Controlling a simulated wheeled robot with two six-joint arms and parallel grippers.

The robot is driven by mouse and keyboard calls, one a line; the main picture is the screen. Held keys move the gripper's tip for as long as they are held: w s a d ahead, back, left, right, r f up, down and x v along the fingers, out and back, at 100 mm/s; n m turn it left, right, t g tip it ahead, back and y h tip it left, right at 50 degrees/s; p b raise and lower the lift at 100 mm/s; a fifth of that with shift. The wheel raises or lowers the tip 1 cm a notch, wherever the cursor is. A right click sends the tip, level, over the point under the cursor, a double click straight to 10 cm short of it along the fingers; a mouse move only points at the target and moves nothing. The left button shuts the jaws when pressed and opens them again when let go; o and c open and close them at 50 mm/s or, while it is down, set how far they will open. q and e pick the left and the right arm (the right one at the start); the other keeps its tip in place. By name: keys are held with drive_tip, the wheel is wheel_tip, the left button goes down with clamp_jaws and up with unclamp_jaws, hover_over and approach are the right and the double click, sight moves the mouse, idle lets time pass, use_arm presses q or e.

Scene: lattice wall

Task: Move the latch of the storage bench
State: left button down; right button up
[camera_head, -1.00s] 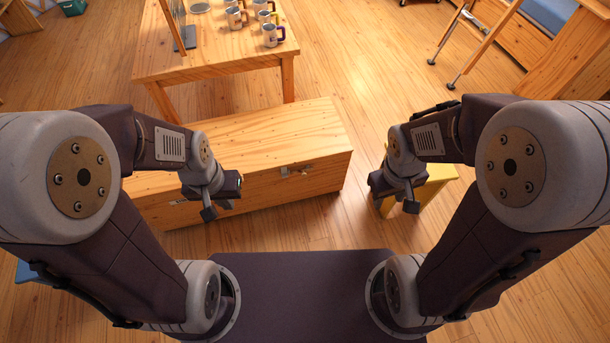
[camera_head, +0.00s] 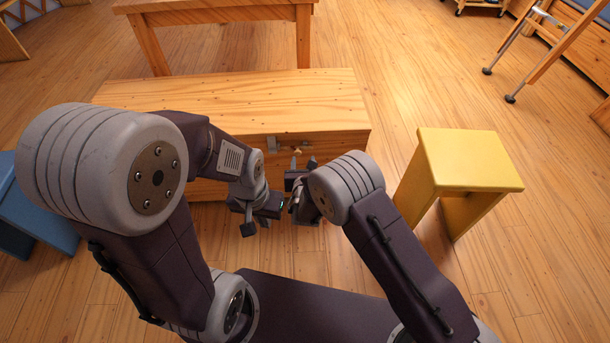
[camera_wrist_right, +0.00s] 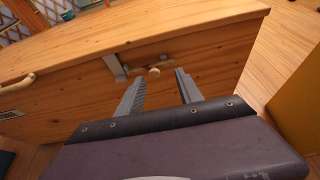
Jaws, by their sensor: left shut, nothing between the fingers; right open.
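The wooden storage bench (camera_head: 230,90) stands in front of me with its lid down. Its latch (camera_head: 272,145) is on the front face, with a metal bracket and a small brass-coloured knob. In the right wrist view the latch knob (camera_wrist_right: 154,72) shows between the two fingertips, beyond them and apparently not gripped. My right gripper (camera_head: 298,178) is open in front of the latch; its fingers (camera_wrist_right: 160,80) point at the bench front. My left gripper (camera_head: 257,226) is shut and empty, lower and to the left of the right one.
A yellow stool (camera_head: 468,160) stands right of the bench. A wooden table (camera_head: 215,15) is behind the bench. A blue object (camera_head: 35,215) is at the left. A light handle (camera_wrist_right: 17,80) is at the left in the right wrist view.

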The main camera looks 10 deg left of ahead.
sight(298, 154)
drive_tip(key=w+a+f+b, duration=0.1)
drive_tip(key=w, duration=0.1)
drive_tip(key=w+a+f+b, duration=0.1)
drive_tip(key=w+f+b, duration=0.1)
drive_tip(key=w+a+f+b, duration=0.1)
drive_tip(key=w+f+b, duration=0.1)
drive_tip(key=shift+w+a, duration=0.2)
drive_tip(key=shift+w, duration=0.05)
drive_tip(key=shift+w+a, duration=0.1)
drive_tip(key=shift+w, duration=0.15)
use_arm(q)
wheel_tip(298, 154, down, 6)
drive_tip(key=shift+f, duration=0.25)
use_arm(e)
clamp_jaws()
idle(0.7)
